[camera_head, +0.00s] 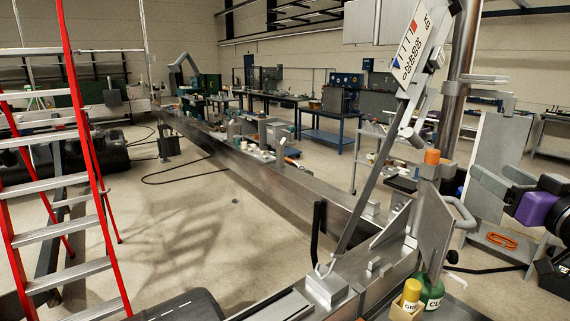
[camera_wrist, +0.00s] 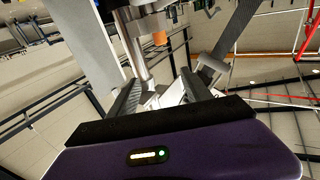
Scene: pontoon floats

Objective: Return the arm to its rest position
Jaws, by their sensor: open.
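My gripper (camera_head: 497,178) is at the right side of the head view, with its purple wrist body (camera_head: 537,208) behind the grey fingers. The fingers point left and stand apart with nothing seen between them. In the wrist view the two dark fingers of my gripper (camera_wrist: 162,82) reach up from the purple housing, open and empty. A steel post (camera_wrist: 135,45) with an orange part (camera_wrist: 159,38) stands beyond them. Much of my arm is outside the head view.
A steel post (camera_head: 462,75) and a hanging scale with a printed face (camera_head: 412,48) stand left of my gripper. A long steel beam (camera_head: 320,180) crosses the middle; a red ladder (camera_head: 88,140) stands left.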

